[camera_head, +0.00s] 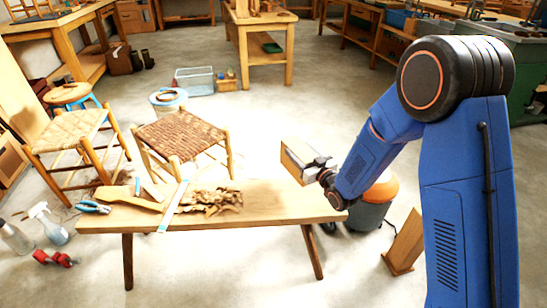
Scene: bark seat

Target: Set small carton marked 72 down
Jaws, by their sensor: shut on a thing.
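A small tan carton (298,158) is held at the end of my blue arm, above the far right part of the wooden bench (270,205). Any number on it is too small to read. My gripper (318,164) is shut on the carton's right side, and its dark fingers partly cover it. The carton looks raised above the bench top, but I cannot tell the exact gap.
Bark strips (212,200), pliers (93,207) and a pale strip (173,206) occupy the bench's left and middle. Its right part is bare. A woven-seat stool (180,135) stands behind.

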